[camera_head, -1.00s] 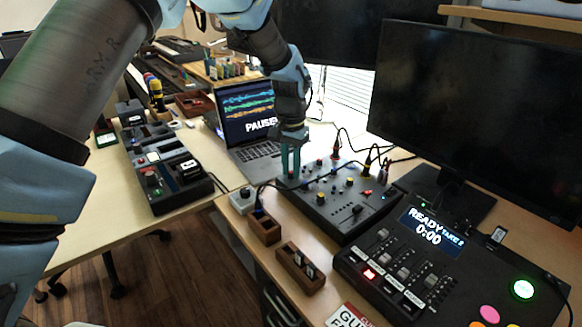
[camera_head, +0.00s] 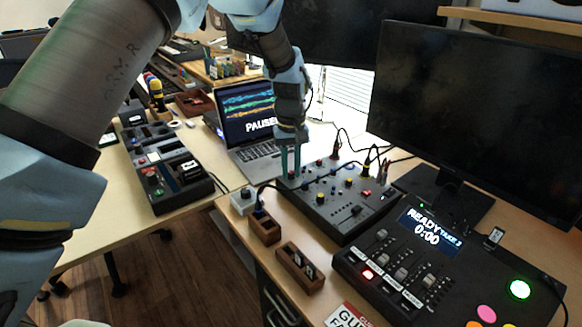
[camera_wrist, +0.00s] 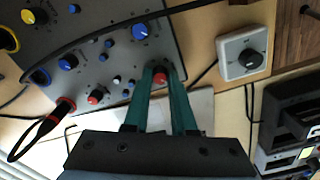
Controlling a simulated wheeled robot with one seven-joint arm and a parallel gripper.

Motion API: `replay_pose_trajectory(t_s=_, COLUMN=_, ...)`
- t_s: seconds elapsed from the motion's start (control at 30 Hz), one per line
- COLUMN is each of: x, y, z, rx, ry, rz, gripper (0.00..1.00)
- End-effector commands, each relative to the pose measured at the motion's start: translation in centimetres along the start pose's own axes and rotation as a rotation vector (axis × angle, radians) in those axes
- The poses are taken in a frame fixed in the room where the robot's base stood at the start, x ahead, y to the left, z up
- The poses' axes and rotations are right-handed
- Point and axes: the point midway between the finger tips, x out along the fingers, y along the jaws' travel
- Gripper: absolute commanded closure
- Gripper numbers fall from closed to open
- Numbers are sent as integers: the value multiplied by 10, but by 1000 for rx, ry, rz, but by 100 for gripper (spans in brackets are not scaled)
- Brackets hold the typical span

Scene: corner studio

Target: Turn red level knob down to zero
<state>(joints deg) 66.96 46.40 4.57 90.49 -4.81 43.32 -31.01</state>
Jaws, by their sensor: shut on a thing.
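A dark mixer panel (camera_head: 335,222) with coloured knobs lies on the wooden desk. My gripper (camera_head: 290,173) points down at its far left corner. In the wrist view my gripper (camera_wrist: 164,76) has its green fingers closed around a red knob (camera_wrist: 160,77) near the panel's edge. The knob shows between the fingertips, and its sides are partly covered. I cannot read its pointer or scale.
A blue knob (camera_wrist: 140,31) is close to the gripped one. A white box with a black dial (camera_wrist: 248,58) stands beside the panel. Black cables cross the panel. The laptop (camera_head: 246,118) stands behind my gripper, and a fader console (camera_head: 440,285) is at front right.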

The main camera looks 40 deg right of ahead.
Motion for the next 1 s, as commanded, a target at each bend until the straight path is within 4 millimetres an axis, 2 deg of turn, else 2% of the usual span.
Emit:
replay_pose_trajectory(t_s=0.57, x=0, y=0, z=-1, rx=-36, ry=2, rz=1, gripper=100)
replay_pose_trajectory(t_s=0.6, x=0, y=0, z=-1, rx=-36, ry=2, rz=1, gripper=75)
replay_pose_trajectory(t_s=0.87, x=0, y=0, z=0, rx=-35, ry=1, rz=1, gripper=45)
replay_pose_trajectory(t_s=1.0, x=0, y=0, z=0, rx=-35, ry=0, rz=0, gripper=45)
